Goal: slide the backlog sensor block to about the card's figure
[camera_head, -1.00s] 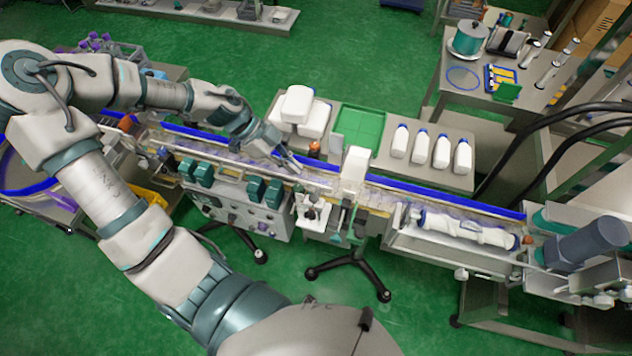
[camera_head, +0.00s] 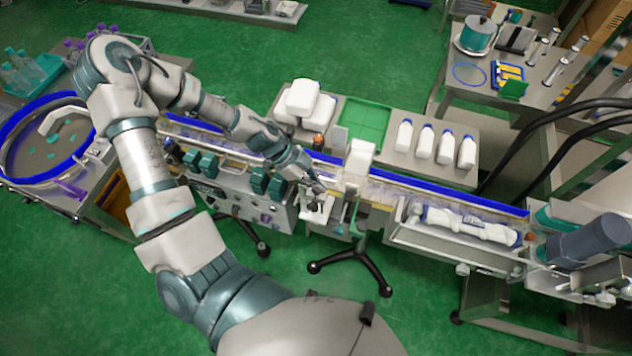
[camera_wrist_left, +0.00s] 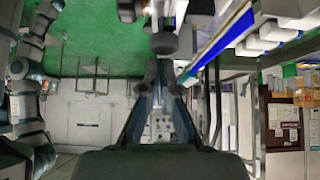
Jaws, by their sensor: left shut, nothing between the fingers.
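My left gripper (camera_head: 320,188) is shut and empty, low over the conveyor's front side near the middle of the line. It also shows in the left wrist view (camera_wrist_left: 161,72), fingertips together. A dark round part (camera_wrist_left: 164,42) lies just beyond the tips there; whether they touch it, I cannot tell. A white upright block (camera_head: 359,158) stands over the conveyor (camera_head: 415,187) just right of the gripper. I cannot tell for sure which part is the backlog sensor block. No card with a readable figure shows. My right gripper is not in view.
A bench behind the conveyor holds white bottles (camera_head: 404,135) and a green tray (camera_head: 362,121). Teal-capped units (camera_head: 261,180) line the conveyor's front, left of the gripper. A round blue-rimmed table (camera_head: 85,174) stands at the left. Green floor is open in front.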

